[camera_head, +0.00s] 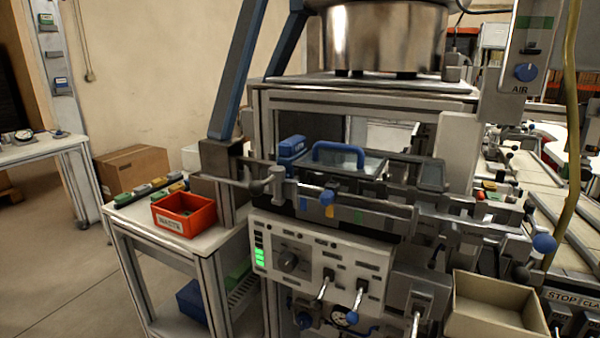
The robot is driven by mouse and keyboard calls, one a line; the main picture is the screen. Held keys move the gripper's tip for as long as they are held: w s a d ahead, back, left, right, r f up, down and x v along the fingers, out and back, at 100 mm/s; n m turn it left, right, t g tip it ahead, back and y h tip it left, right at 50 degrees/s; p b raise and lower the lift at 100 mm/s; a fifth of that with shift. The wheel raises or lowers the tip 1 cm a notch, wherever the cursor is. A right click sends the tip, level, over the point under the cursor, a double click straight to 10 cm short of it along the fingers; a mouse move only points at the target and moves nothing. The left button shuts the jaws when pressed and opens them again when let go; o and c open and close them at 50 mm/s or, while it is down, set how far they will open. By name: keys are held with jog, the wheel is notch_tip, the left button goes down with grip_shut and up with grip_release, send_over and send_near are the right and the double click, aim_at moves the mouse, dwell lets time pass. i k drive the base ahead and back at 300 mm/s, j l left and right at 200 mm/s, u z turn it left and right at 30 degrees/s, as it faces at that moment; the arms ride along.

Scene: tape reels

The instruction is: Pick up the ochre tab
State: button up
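A small ochre tab (329,211) shows on the front of the dark rail (385,222) in the middle of the machine. A blue tab (303,204) is to its left and a green tab (358,217) to its right. They are small here, and I cannot tell how the ochre tab is held. A grey bar with a blue-tipped lever (328,196) runs just above it. My gripper is not in view.
A control panel (320,262) with levers juts out below the rail. An open beige bin (492,312) stands at the lower right. A red waste bin (184,213) sits on the left side table (200,244). A blue-knobbed rod (543,243) sticks out at right.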

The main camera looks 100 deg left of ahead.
aim_at(178, 186)
jog(key=u, duration=3.25)
